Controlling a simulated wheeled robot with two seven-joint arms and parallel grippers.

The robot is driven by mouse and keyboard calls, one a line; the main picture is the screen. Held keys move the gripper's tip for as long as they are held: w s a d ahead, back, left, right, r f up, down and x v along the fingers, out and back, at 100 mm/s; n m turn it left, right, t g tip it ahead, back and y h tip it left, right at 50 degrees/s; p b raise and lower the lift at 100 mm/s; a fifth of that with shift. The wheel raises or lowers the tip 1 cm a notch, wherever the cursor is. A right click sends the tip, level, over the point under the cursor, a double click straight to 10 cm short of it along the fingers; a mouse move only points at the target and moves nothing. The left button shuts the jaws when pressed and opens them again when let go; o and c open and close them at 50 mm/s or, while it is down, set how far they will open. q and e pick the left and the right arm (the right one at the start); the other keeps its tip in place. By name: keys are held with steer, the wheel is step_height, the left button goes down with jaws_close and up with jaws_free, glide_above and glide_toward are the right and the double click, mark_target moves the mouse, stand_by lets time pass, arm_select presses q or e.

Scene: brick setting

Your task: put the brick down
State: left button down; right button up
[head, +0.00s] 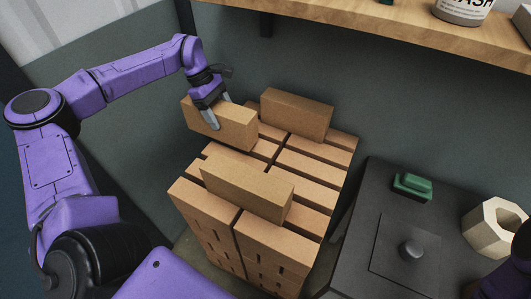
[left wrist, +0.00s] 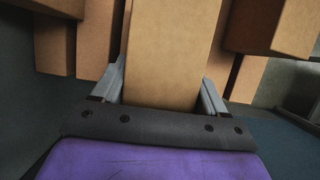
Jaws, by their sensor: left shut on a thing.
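My left gripper (head: 208,112) is shut on a tan brick (head: 231,127) at the far left of the brick stack (head: 302,163). The held brick also shows in the left wrist view (left wrist: 168,50), between the two grey fingers (left wrist: 160,92). It is at the stack's back left corner, close over its top; I cannot tell if it touches. Another brick (head: 297,114) stands on edge at the back of the stack, and one more (head: 247,190) stands on edge near the front. My right gripper is not clearly in view.
A dark cabinet (head: 356,230) stands right of the stack, with a green object (head: 412,186) and a pale hexagonal ring (head: 492,228) on it. A wooden shelf (head: 380,22) with a container (head: 462,10) runs above. The stack's top between the loose bricks is clear.

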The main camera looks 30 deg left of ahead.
arm_select(q)
steer(key=d+f+p, duration=0.1)
steer(key=d, duration=0.5)
steer(key=d+f+p, duration=0.1)
steer(key=d+p, duration=0.1)
steer(key=d, duration=0.4)
steer(key=w+d+f+p, duration=0.1)
steer(key=d+p, duration=0.1)
steer(key=d, duration=0.3)
steer(key=shift+w+d+f, duration=0.1)
steer(key=shift+d+f, duration=0.05)
steer(key=shift+d, duration=0.25)
steer(key=shift+c, duration=0.2)
jaws_free()
steer(key=shift+f, duration=0.2)
steer(key=shift+r, duration=0.1)
